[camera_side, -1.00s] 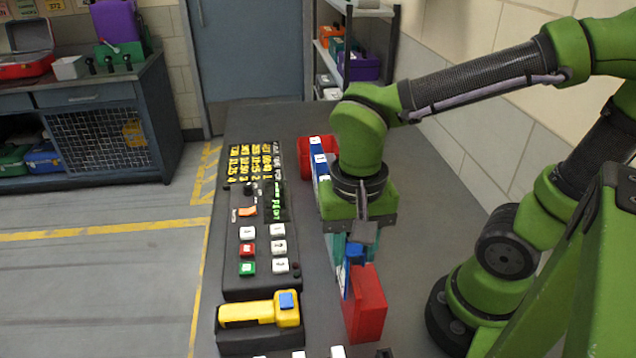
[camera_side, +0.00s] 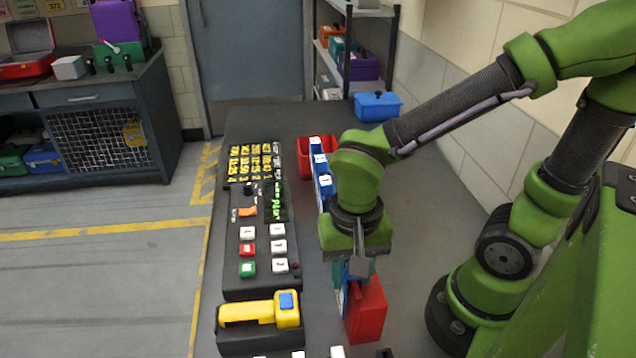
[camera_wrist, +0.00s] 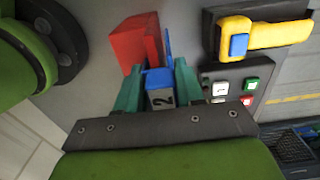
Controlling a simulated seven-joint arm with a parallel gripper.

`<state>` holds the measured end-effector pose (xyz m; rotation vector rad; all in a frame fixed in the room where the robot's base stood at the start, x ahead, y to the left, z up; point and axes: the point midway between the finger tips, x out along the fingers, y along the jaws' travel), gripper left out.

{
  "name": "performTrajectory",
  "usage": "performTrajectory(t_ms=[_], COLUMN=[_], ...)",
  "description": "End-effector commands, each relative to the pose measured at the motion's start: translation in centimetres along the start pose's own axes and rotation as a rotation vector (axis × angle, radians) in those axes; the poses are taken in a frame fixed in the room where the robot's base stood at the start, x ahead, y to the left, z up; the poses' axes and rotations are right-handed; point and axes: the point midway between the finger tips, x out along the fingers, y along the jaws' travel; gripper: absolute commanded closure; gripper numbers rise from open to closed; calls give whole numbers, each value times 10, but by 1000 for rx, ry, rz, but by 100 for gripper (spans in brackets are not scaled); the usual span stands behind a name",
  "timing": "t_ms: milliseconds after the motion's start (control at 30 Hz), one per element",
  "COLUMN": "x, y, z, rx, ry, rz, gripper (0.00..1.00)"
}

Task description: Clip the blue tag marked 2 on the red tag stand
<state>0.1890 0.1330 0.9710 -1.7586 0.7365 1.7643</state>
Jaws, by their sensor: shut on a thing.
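The red tag stand (camera_side: 369,312) is an upright block on the dark counter, also in the wrist view (camera_wrist: 137,42). My gripper (camera_side: 352,268) is right above its left side in the side view. In the wrist view, its teal fingers (camera_wrist: 157,74) are shut on the blue tag marked 2 (camera_wrist: 161,98). The tag's blue plate runs along the stand's side. In the side view, only a thin strip of the tag (camera_side: 340,298) shows below the fingers. I cannot tell whether the tag touches or hooks over the stand, since the gripper covers its top.
A row of blue tags with white labels (camera_side: 325,188) stands behind my gripper, beside a red bin (camera_side: 304,158). A blue bin (camera_side: 378,106) is further back. The button panel (camera_side: 262,262) and a yellow-handled device (camera_side: 245,314) lie left of the stand.

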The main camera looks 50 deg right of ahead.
Motion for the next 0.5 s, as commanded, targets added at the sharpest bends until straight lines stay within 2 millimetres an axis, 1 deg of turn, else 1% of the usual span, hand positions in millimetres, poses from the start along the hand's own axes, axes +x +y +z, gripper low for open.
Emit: performTrajectory(t_ms=[233,267,433,500], x=[0,0,0,0], y=[0,0,0,0], z=[0,0,0,0], rx=[0,0,0,0], ry=[0,0,0,0], rz=[0,0,0,0], gripper=[94,60,34,33])
